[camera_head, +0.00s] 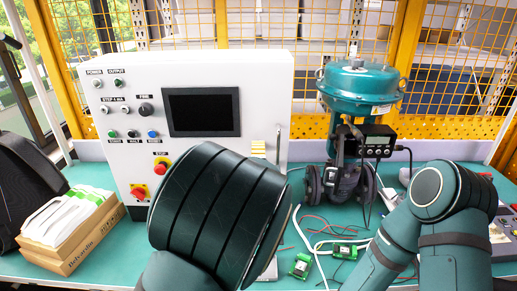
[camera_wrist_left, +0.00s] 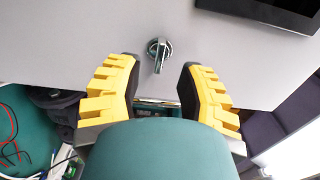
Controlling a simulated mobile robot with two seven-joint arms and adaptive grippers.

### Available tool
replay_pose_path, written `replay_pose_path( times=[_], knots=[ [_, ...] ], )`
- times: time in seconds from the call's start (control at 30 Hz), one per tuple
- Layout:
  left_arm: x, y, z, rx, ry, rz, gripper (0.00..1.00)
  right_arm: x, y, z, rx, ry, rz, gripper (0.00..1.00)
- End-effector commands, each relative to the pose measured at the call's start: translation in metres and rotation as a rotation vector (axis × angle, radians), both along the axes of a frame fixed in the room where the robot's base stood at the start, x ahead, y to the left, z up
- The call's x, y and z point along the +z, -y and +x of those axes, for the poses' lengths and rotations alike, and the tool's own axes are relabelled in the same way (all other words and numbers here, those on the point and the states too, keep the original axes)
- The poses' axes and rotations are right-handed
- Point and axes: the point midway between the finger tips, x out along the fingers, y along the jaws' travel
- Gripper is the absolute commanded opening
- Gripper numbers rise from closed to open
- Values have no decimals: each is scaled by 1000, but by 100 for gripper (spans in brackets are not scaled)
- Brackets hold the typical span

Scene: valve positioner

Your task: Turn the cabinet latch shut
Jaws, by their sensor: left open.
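The cabinet latch (camera_wrist_left: 159,50) is a small silver knob with a lever on the pale cabinet face, seen in the left wrist view. Its lever points down in that picture. My left gripper (camera_wrist_left: 159,66) is open, with its yellow-padded fingers on either side of the lever's lower end and a gap on both sides. I cannot tell how deep the fingers reach. In the head view the white cabinet (camera_head: 270,85) stands on the bench, and my dark left arm covers its lower right part; the latch and left gripper cannot be made out there. My right gripper is out of view.
A teal valve actuator (camera_head: 360,88) stands right of the cabinet. Wires and small green boards (camera_head: 300,266) lie on the bench in front of it. A cardboard box of papers (camera_head: 62,250) sits at left. The cabinet front carries a black screen (camera_head: 203,112) and several buttons.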

Motion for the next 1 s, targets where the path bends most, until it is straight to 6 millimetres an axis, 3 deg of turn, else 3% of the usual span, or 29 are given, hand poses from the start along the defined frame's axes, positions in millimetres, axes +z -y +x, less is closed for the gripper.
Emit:
replay_pose_path(
  times=[0.1,0.3,0.7,0.8,0.83,1.0],
  knots=[
    [-1,-1,20,0,0,0,38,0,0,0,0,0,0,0],
    [0,0,40,0,-1,0,38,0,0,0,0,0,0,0],
    [0,0,45,-1,-1,0,41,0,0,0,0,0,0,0],
    [0,0,45,-1,-1,0,6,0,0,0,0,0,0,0],
    [0,0,45,-1,-1,-1,0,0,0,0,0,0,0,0],
    [0,0,45,-1,0,-1,0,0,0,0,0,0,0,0]
  ],
)
